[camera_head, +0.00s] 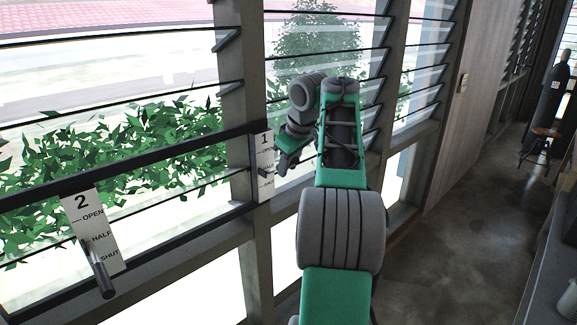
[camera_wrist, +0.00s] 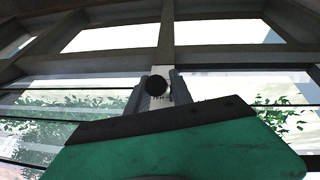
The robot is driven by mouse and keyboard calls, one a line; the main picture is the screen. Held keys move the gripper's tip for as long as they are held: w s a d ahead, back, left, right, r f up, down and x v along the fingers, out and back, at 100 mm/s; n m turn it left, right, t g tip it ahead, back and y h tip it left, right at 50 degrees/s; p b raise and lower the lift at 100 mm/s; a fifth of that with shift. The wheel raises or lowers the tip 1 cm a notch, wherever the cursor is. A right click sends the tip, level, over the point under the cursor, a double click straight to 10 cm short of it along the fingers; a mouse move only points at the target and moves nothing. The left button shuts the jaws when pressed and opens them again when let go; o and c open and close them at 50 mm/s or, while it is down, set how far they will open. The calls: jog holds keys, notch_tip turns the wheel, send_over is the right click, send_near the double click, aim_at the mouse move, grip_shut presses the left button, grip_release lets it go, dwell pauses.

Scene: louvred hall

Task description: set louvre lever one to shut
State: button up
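The louvre lever one plate (camera_head: 264,150) is a white strip on a dark post, marked 1 with OPEN, HALF and SHUT. Its lever (camera_head: 266,173) shows as a small dark piece low on the plate, partly hidden by my gripper; its exact setting is hard to read. My gripper (camera_head: 284,163) is just right of the plate. In the wrist view, the lever's round black end (camera_wrist: 157,85) faces the camera, with the white plate (camera_wrist: 161,72) behind it. The grey fingers of my gripper (camera_wrist: 158,92) stand apart on either side, with a visible gap at the right.
Lever two's plate (camera_head: 95,225) is at the left, its bar (camera_head: 98,268) pointing down and outward. Louvre slats and window posts line the wall. A stool (camera_head: 544,138) and a dark cylinder (camera_head: 552,92) stand far right. The floor (camera_head: 450,220) between is clear.

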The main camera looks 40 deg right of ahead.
grip_shut()
dwell(1.0)
